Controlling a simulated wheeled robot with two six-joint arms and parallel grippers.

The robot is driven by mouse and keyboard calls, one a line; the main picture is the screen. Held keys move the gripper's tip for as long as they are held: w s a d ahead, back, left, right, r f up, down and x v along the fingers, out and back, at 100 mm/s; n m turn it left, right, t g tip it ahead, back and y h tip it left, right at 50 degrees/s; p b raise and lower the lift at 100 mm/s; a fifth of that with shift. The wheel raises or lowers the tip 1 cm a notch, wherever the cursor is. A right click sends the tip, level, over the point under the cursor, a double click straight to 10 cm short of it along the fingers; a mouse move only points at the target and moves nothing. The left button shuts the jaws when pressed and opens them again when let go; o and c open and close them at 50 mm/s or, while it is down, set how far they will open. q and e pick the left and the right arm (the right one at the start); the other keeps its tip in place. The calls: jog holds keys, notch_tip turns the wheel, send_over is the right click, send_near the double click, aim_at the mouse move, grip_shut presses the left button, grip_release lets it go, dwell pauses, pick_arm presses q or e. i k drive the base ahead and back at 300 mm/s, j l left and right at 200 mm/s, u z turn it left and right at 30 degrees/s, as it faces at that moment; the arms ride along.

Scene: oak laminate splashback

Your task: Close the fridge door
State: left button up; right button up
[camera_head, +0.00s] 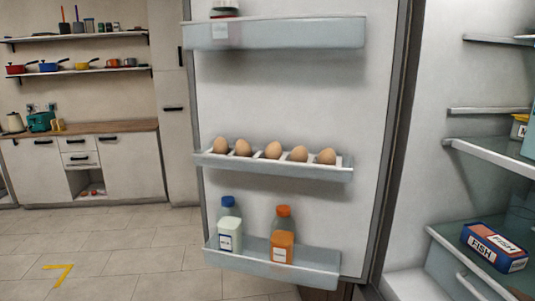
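The fridge door (300,110) stands open in the middle of the head view, its inner side facing me. Its hinge edge is on the right, beside the fridge interior (440,150). The door has an upper bin (290,35), an egg shelf (320,172) with several eggs (273,150), and a lower bin (310,266) with a blue-capped bottle (229,228) and an orange-capped bottle (282,240). Neither of my grippers is in view.
Inside the fridge are glass shelves (490,152) and a blue and red FISH box (494,246). At the back left are a counter (105,128), cabinets and wall shelves with pots. The tiled floor (130,250) left of the door is clear, with a yellow mark (58,270).

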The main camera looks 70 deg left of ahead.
aim_at(316, 76)
jog(key=k+j+u, duration=0.15)
jog(key=j, duration=1.2)
jog(key=j+u, duration=0.1)
jog(key=j, duration=1.3)
jog(key=k, duration=0.05)
